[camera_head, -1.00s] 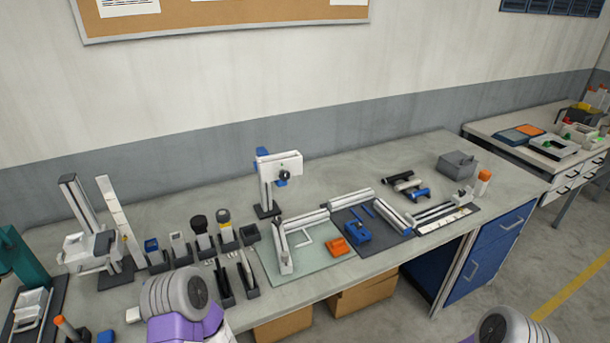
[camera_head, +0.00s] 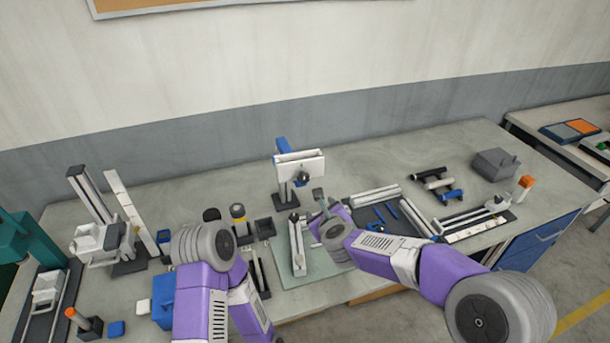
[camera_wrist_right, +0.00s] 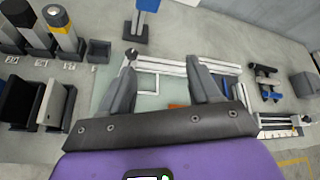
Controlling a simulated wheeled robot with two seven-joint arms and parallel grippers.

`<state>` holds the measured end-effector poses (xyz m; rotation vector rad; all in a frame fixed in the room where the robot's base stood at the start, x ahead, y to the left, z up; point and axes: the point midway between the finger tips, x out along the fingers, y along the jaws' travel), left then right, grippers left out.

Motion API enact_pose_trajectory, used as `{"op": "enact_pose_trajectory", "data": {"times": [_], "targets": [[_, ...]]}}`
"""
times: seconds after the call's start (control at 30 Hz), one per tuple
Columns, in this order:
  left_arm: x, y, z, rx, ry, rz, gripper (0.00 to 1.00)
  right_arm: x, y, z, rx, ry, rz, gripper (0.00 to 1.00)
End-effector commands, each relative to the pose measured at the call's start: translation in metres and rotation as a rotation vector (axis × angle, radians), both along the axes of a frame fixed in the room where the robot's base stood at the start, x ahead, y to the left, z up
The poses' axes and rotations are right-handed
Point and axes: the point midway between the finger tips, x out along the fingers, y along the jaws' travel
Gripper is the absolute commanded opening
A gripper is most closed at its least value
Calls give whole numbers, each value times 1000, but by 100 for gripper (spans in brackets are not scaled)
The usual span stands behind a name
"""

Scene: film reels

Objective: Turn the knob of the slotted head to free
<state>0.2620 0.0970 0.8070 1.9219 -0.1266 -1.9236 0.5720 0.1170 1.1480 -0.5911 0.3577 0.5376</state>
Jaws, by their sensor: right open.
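A green mat (camera_head: 318,262) with white rails lies under my right arm. A dark mat with blue parts lies to its right. Upright holders and a yellow-banded cylinder (camera_head: 238,217) stand left of the stand. Bare bench lies right of the stand.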

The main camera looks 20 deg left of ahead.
Motion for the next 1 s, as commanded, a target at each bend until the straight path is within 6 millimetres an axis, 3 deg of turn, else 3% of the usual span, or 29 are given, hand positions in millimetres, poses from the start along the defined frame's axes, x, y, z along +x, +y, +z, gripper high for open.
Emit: {"op": "enact_pose_trajectory", "data": {"times": [0.03,0.1,0.23,0.7,1.0], "targets": [[0,0,3,0,0,0,43,-1,14,28,90,0,-32,62],[0,0,5,0,0,0,43,-2,25,51,189,12,-70,62],[0,0,6,0,0,0,43,0,35,68,277,27,-103,62],[0,0,21,0,1,0,43,50,59,46,281,29,-106,62],[0,0,23,0,0,0,43,60,64,41,280,28,-104,62]]}}
